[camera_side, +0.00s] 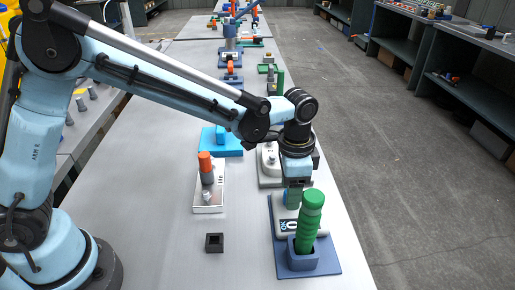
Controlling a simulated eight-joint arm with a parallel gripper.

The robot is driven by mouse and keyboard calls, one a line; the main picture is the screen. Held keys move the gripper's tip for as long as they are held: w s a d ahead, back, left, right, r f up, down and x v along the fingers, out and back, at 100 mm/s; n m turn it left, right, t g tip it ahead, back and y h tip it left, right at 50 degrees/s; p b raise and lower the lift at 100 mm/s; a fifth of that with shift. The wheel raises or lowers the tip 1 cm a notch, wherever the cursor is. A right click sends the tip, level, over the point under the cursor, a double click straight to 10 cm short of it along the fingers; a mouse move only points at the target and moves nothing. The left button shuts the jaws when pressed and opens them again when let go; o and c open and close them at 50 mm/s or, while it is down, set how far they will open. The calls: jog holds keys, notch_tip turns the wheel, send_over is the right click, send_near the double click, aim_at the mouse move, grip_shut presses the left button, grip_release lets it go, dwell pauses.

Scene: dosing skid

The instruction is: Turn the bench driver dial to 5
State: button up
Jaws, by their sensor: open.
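A blue base plate (326,263) near the bench's front right edge carries a tilted green ribbed handle (310,220) in a blue square socket (303,258). Behind the socket is a pale housing with a dark label (290,226) showing a white mark like 0. My gripper (293,196) points down just behind the green handle, over the back of this unit. It is open. A small green part (291,201) shows at its fingertips; I cannot tell whether they touch it. The dial and its pointer are not clearly visible, partly hidden by my gripper and the handle.
A white box with a round grey knob (270,158) stands just behind my gripper. To the left are a white tray with an orange-topped post (205,165), a blue block (233,148) and a small black square holder (214,242).

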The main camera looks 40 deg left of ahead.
jog(key=shift+f, duration=0.65)
grip_shut()
